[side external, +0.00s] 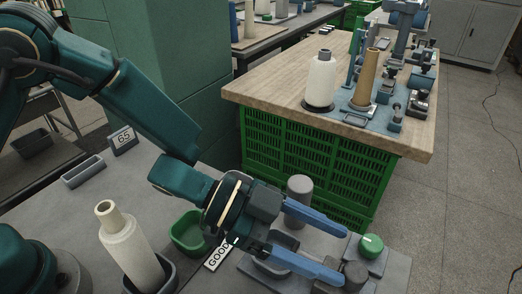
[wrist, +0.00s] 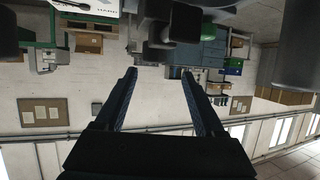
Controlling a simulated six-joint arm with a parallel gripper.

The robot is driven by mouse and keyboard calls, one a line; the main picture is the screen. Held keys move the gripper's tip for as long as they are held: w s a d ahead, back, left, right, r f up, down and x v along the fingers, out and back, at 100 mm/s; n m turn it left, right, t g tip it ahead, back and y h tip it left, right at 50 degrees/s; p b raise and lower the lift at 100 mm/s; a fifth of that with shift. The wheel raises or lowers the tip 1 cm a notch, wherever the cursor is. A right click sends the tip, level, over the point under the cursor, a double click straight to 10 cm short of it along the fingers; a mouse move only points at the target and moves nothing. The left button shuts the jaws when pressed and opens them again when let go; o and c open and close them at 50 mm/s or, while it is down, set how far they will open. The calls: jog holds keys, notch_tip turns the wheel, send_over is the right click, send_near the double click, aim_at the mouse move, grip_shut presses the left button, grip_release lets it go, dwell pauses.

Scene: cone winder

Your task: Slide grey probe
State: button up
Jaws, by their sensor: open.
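My gripper (side external: 343,256) has two blue fingers, spread apart and pointing right over a grey fixture plate (side external: 394,268); nothing shows between them. A light grey upright cylinder (side external: 300,186) stands behind the upper finger. A darker grey short cylinder (side external: 355,272) is at the tip of the lower finger; I cannot tell if they touch. Which of these is the grey probe is not clear. A green round knob (side external: 371,244) sits on a grey block just beyond the fingertips. In the wrist view the open fingers (wrist: 159,73) have an empty gap between them.
A white cone in a grey holder (side external: 132,245), a green bin (side external: 188,231) and a "GOOD" label (side external: 219,256) are left of the fixture. A wooden-topped bench (side external: 275,85) on green crates stands behind, bearing a white spool (side external: 321,80) and a brown cone (side external: 367,78).

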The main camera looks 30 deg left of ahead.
aim_at(351, 270)
jog(key=shift+s+d+f, duration=0.25)
jog(key=shift+s+f, duration=0.1)
jog(key=shift+f, duration=0.15)
jog(key=shift+d+f, duration=0.1)
jog(key=shift+d, duration=0.15)
jog(key=shift+x, duration=2.25)
grip_shut()
